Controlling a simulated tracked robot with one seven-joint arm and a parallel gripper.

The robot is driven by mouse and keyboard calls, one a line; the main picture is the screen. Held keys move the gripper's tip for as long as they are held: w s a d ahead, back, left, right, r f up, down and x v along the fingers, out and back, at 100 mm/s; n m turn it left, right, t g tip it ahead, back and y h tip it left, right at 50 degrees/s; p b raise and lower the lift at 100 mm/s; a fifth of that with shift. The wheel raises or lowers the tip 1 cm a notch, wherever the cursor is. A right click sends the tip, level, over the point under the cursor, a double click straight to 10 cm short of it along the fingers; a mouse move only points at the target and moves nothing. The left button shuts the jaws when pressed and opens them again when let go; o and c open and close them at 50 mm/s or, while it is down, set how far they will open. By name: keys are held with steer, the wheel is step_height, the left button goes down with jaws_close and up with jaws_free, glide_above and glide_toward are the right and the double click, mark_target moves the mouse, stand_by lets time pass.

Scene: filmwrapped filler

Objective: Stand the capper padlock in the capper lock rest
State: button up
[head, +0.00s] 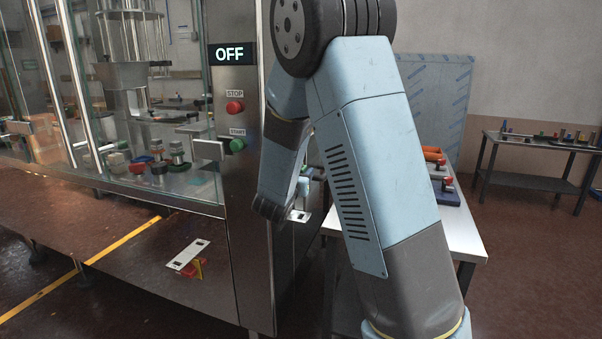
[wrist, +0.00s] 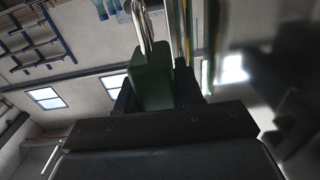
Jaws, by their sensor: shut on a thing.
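In the wrist view a dark green padlock (wrist: 152,84) with a bright metal shackle (wrist: 144,27) stands out beyond the dark gripper body. My gripper (wrist: 160,92) is shut on this padlock; its fingers are dark and partly hidden. In the head view my arm covers the gripper and the padlock. I cannot pick out the lock rest for certain. A small pale plate (head: 299,215) shows beside my arm's lower link on the machine's side. Another pale plate (head: 188,254) with dark slots lies on the lower front panel, by a red and yellow handle (head: 194,269).
The capping machine (head: 241,170) has glass panels, an OFF display (head: 230,54), a red stop button (head: 235,107) and a green start button (head: 237,145). A white table (head: 462,233) with coloured items stands right, partly behind my arm. A dark bench (head: 540,146) stands far right.

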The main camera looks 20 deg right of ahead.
steer(key=shift+s, duration=0.2)
step_height(320, 180, down, 10)
steer(key=shift+r, duration=0.25)
stand_by(1.6)
steer(key=shift+f, duration=0.4)
stand_by(1.1)
steer(key=o, duration=1.2)
steer(key=shift+s+a, duration=0.1)
steer(key=shift+a, duration=0.05)
